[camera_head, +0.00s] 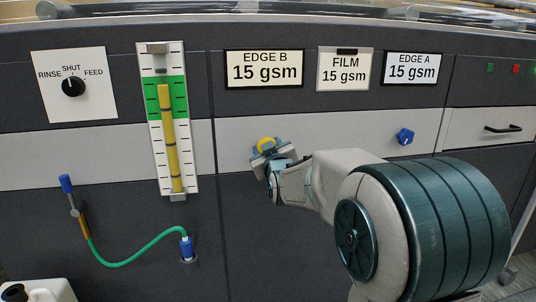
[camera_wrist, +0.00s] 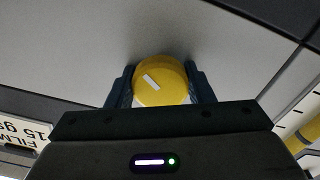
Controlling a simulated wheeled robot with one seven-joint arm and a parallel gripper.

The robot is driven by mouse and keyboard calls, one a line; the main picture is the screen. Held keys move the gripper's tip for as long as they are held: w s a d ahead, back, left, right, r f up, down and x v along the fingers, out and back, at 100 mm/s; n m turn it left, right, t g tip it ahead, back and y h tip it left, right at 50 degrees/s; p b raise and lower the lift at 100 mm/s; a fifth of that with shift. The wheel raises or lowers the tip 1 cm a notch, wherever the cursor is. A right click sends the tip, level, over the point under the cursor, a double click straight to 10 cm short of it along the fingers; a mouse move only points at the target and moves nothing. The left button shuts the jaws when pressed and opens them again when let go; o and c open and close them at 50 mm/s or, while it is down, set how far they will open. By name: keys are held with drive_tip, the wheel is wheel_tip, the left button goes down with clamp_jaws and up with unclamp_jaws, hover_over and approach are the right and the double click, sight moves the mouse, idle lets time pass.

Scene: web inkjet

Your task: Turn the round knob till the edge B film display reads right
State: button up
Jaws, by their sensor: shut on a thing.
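The round yellow knob (camera_head: 267,143) sits on the light grey band of the machine's front, below the edge B display. In the wrist view the knob (camera_wrist: 160,80) shows a white pointer mark, and my gripper (camera_wrist: 160,87) has one finger on each side of it, shut on it. In the head view my gripper (camera_head: 270,160) covers part of the knob from below. The edge B display (camera_head: 264,69) reads 15 gsm. The film display (camera_head: 344,70) reads 15 gsm. The edge A display (camera_head: 411,68) also reads 15 gsm.
A blue knob (camera_head: 404,136) is on the band at right, beyond my arm. A rinse/shut/feed selector (camera_head: 73,86) points at SHUT. A sight gauge (camera_head: 168,120) stands left of the yellow knob. A green hose (camera_head: 130,254) hangs low at left. A drawer handle (camera_head: 503,128) is far right.

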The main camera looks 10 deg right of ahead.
idle(0.3)
drive_tip(key=o, duration=1)
drive_tip(key=shift+c, duration=0.2)
drive_tip(key=shift+s, duration=0.1)
drive_tip(key=s+p, duration=0.1)
drive_tip(key=s, duration=1.2)
drive_tip(key=shift+s+p, duration=0.3)
drive_tip(key=shift+p, duration=0.1)
drive_tip(key=shift+r, duration=0.1)
